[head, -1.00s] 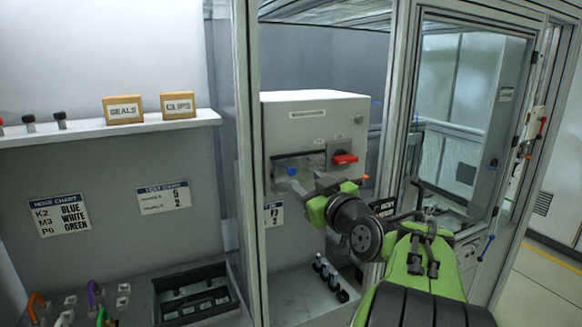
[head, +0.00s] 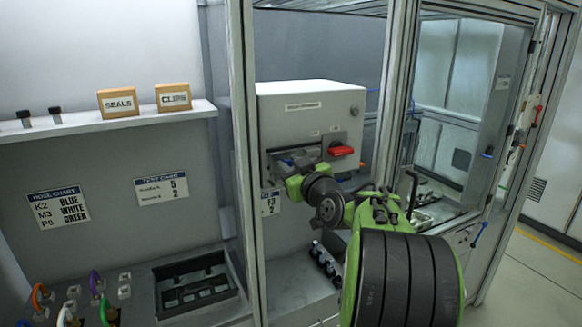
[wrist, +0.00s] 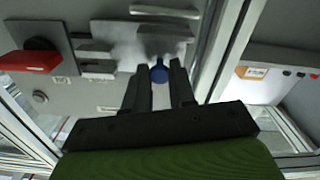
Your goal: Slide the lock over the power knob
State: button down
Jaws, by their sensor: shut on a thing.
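The power knob (head: 341,150) is a red handle on the front of the grey control box (head: 318,120). It also shows in the wrist view (wrist: 32,60) on a dark round mount. To its left in the head view is a recessed slide area, where my gripper (head: 288,165) reaches in. In the wrist view, a blue knob (wrist: 159,74) sits between the fingertips of my gripper (wrist: 159,70), which is shut on it. The blue knob appears to be the lock's handle. Grey slide plates (wrist: 97,55) lie between it and the red knob.
Frame posts (head: 242,150) of the enclosure stand left and right of the box. A row of dark fittings (head: 325,262) lies below it. A shelf (head: 100,122) with labelled boxes and a black tray (head: 200,285) are outside at left.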

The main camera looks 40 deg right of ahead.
jog(key=shift+d, duration=0.1)
jog(key=d, duration=0.1)
jog(key=s+d+b, duration=0.1)
jog(key=d, duration=0.1)
jog(key=d+b, duration=0.1)
jog(key=d, duration=0.1)
jog(key=shift+s+d+r, duration=0.1)
jog(key=shift+s+d, duration=0.05)
jog(key=shift+s, duration=0.2)
jog(key=c, duration=0.9)
grip_release()
jog(key=shift+d, duration=0.15)
jog(key=shift+c, duration=0.2)
